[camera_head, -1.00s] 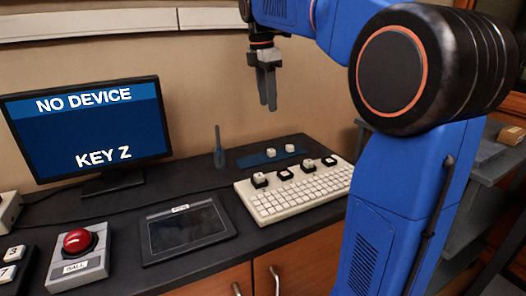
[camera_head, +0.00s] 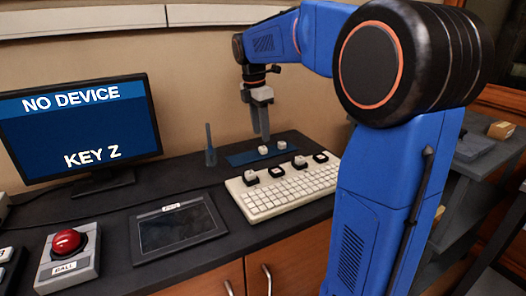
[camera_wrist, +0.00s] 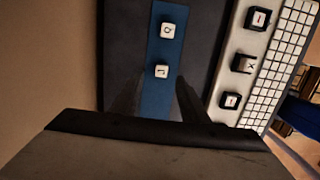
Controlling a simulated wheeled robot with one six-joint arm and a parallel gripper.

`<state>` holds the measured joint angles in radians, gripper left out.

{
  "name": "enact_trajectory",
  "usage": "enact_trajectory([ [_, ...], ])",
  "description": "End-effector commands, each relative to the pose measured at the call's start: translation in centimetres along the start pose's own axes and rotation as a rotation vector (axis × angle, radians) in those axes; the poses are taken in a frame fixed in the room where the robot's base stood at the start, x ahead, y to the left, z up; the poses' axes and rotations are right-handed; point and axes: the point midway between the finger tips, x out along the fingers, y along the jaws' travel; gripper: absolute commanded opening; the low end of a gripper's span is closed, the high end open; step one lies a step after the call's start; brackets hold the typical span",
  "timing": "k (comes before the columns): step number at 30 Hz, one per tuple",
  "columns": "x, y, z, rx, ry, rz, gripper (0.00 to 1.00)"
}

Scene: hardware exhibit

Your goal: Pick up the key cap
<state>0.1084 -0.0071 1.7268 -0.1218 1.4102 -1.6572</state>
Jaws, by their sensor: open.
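Two loose white key caps lie on a blue strip (camera_head: 238,160) behind the keyboard. In the wrist view one cap, which seems to read Q (camera_wrist: 167,30), is higher in the picture. The other cap (camera_wrist: 161,71), with a letter like J or L, lies nearer my fingers. In the head view the caps show as a left cap (camera_head: 263,150) and a right cap (camera_head: 281,144). My gripper (camera_head: 263,136) points down above the strip, close to the left cap. In the wrist view its fingers (camera_wrist: 157,105) are apart, with nothing between them.
The white keyboard (camera_head: 290,190) carries several black-based raised keys along its back edge. A dark blue upright post (camera_head: 210,146) stands left of the strip. A monitor (camera_head: 82,128) reads NO DEVICE, KEY Z. A tablet (camera_head: 180,227) and a red button (camera_head: 67,243) are at left.

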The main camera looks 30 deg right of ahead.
Motion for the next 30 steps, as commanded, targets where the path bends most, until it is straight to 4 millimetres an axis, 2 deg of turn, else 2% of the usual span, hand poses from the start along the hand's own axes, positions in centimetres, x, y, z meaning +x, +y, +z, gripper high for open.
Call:
enact_trajectory([
  [5, 1.2, -0.2, -0.1, 0.000, 0.000, -0.003, 0.41],
  [13, 4.7, -0.3, -0.2, 0.000, 0.000, -0.002, 0.41],
  [23, 5.4, -0.3, -0.1, 0.000, 0.000, 0.000, 0.41],
  [26, 5.4, -0.3, -0.1, 0.000, 0.000, 0.000, 0.21],
  [28, 5.4, -0.3, -0.1, 0.000, 0.000, 0.000, 0.05],
  [29, 5.4, -0.3, -0.1, 0.000, 0.000, 0.000, 0.00],
  [30, 5.4, -0.3, -0.1, 0.000, 0.000, 0.000, 0.00],
])
